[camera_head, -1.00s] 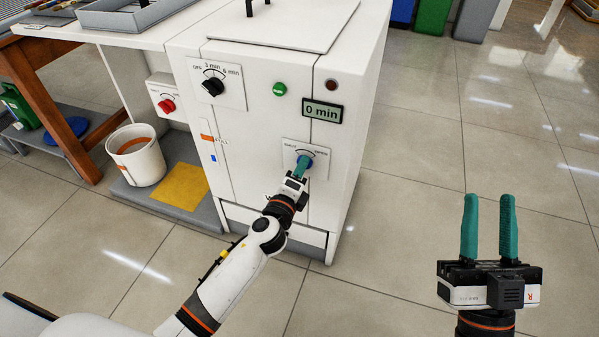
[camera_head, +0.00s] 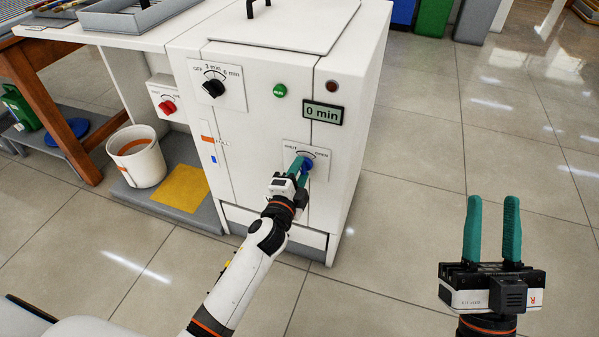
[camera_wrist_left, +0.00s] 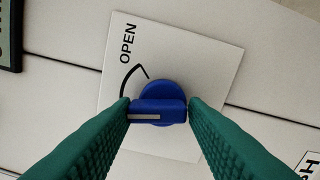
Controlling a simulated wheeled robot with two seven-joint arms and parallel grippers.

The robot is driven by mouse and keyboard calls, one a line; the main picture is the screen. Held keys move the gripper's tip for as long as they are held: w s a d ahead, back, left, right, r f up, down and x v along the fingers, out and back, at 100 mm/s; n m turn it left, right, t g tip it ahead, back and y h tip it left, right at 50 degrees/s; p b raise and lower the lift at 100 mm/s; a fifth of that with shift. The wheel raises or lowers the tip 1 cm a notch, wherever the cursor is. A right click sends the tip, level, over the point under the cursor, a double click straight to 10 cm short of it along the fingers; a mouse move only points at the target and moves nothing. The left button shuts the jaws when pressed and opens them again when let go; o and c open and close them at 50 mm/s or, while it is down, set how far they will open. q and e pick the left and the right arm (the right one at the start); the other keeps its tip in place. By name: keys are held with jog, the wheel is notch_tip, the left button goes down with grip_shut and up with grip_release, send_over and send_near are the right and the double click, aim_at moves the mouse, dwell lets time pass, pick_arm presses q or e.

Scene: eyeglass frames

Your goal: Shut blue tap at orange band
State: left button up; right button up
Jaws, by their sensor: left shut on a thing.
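The blue tap (camera_head: 307,165) is a knob on a white plate with OPEN and SHUT labels, low on the white machine's front. My left gripper (camera_head: 300,167) is shut on it. The left wrist view shows the blue tap (camera_wrist_left: 160,106) between the green fingers, its bar lying crosswise with the white mark towards the left finger. SHUT is hidden there. The orange band (camera_head: 207,139) is beside the word FULL on a narrow upright gauge, with a small blue mark (camera_head: 213,159) below it. My right gripper (camera_head: 492,230) is open and empty over the floor.
A black dial (camera_head: 214,87), green button (camera_head: 280,91), red lamp (camera_head: 332,86) and "0 min" display (camera_head: 322,112) are on the machine. A red tap (camera_head: 168,106) is left, above a white bucket (camera_head: 137,168). Floor at right is clear.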

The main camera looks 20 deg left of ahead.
pick_arm(q)
jog(key=shift+w+r, duration=0.1)
jog(key=shift+r, duration=0.2)
jog(key=o, duration=0.9)
jog(key=shift+a, duration=0.1)
jog(key=shift+f, duration=0.15)
jog(key=shift+s, duration=0.3)
jog(key=s+p, duration=0.1)
jog(key=s, duration=1)
jog(key=shift+s+a, duration=0.15)
jog(key=shift+s, duration=0.15)
pick_arm(e)
jog(key=w+f+g, duration=0.2)
jog(key=f, duration=0.1)
jog(key=f+g+h, duration=0.1)
jog(key=g, duration=0.1)
jog(key=shift+w+f, duration=0.25)
jog(key=shift+w, duration=0.15)
